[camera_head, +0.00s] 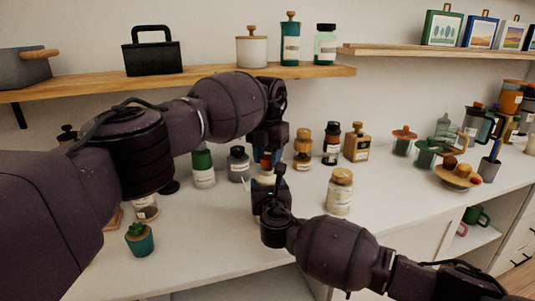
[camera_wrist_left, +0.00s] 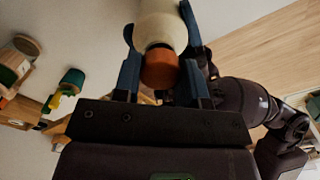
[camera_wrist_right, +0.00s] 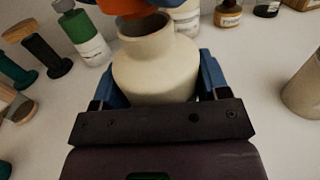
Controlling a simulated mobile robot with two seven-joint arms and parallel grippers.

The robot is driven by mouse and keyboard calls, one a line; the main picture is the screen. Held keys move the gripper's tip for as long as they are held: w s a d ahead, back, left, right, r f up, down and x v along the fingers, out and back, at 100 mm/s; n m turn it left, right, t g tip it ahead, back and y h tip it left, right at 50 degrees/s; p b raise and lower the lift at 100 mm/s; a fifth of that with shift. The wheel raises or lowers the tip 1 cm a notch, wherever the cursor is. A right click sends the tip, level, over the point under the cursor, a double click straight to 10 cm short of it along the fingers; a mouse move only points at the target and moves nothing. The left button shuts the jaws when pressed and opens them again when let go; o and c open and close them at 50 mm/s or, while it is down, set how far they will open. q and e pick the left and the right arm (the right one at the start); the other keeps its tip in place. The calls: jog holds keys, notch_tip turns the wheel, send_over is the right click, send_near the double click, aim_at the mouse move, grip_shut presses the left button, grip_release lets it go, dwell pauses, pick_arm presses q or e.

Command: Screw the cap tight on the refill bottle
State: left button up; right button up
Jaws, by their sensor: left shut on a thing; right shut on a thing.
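The refill bottle (camera_wrist_right: 155,70) is cream with a short neck. It stands between the blue fingers of my right gripper (camera_wrist_right: 155,85), which is shut on it; in the head view the bottle (camera_head: 264,180) is mostly hidden by my arms. The orange cap (camera_wrist_left: 159,68) is between the fingers of my left gripper (camera_wrist_left: 160,75), which is shut on it. In the right wrist view the cap (camera_wrist_right: 122,6) is above the bottle's mouth, cut off by the top edge. Part of the mouth's rim shows; whether cap and neck touch, I cannot tell.
A green-capped white bottle (camera_head: 203,168) and a grey jar (camera_head: 238,164) stand to the left on the white counter. A cork-topped jar (camera_head: 340,190) stands close on the right. A potted cactus (camera_head: 139,239) is at the front left. A wooden shelf (camera_head: 200,80) runs above.

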pick_arm(q)
jog(key=shift+f, duration=0.55)
dwell(0.6)
